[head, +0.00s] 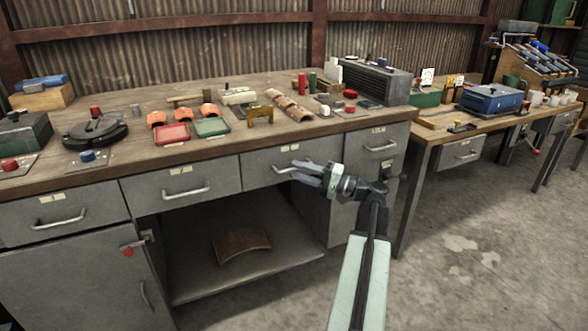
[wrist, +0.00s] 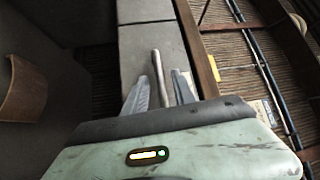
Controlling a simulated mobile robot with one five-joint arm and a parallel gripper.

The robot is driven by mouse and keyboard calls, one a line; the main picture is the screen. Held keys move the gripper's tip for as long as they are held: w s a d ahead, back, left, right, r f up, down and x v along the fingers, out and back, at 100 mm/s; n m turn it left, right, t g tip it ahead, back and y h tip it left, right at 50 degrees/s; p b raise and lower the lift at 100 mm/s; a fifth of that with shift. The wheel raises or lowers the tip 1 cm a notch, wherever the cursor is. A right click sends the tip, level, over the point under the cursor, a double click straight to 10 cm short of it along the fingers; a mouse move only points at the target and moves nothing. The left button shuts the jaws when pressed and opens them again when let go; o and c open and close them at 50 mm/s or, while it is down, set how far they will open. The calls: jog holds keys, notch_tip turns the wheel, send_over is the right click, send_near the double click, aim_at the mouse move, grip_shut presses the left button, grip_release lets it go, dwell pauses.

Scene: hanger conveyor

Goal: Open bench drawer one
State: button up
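The bench has a row of grey drawers with bar handles and small labels too small to read surely: a far-left drawer (head: 64,219), a second drawer (head: 180,188), a third drawer (head: 262,168) and one at the right (head: 377,150). All look closed. My gripper (head: 299,168) is in front of the third drawer, at its handle (head: 281,170). In the wrist view my gripper (wrist: 163,88) has its two fingers apart, with a bar handle (wrist: 156,64) between them. Narrow gaps show beside the bar, so it does not look clamped.
The wooden bench top (head: 228,152) holds trays, tiles and tools. Below is an open shelf with a curved brown tile (head: 241,246). A cabinet door (head: 85,283) with a red-tagged latch stands at left. A second bench (head: 500,123) is at right. The concrete floor in front is clear.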

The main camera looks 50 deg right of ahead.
jog(key=shift+x, duration=1.15)
grip_shut()
dwell(0.5)
